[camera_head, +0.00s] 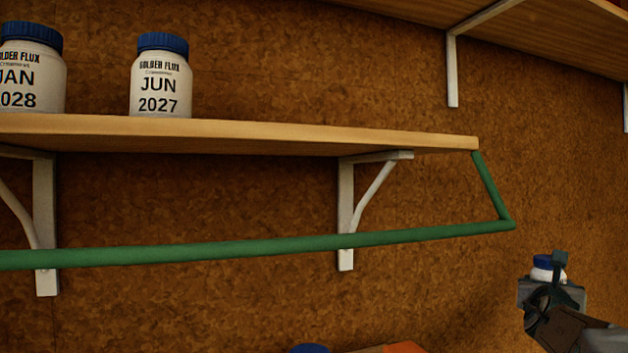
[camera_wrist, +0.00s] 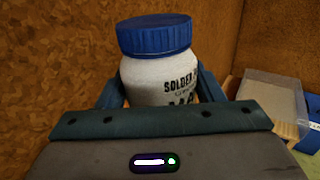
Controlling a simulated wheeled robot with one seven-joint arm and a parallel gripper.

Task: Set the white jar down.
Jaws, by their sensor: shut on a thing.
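The white jar (camera_wrist: 150,78) has a blue lid and dark "SOLDER" lettering; its lower part is hidden behind my gripper's body. My gripper (camera_wrist: 160,92) is shut on it, with one finger on each side, and the jar looks about upright. In the head view my gripper (camera_head: 556,283) is at the lower right, right of the shelf and below its level. The held jar (camera_head: 543,264) shows there only as a small blue lid and a bit of white. I cannot see anything touching under it.
A wooden shelf (camera_head: 250,134) carries two similar jars, marked JAN 2028 (camera_head: 32,75) and JUN 2027 (camera_head: 160,80). A green rail (camera_head: 250,245) runs in front of and below it. In the wrist view a clear-sided box (camera_wrist: 268,92) and a blue bin (camera_wrist: 303,125) stand at right.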

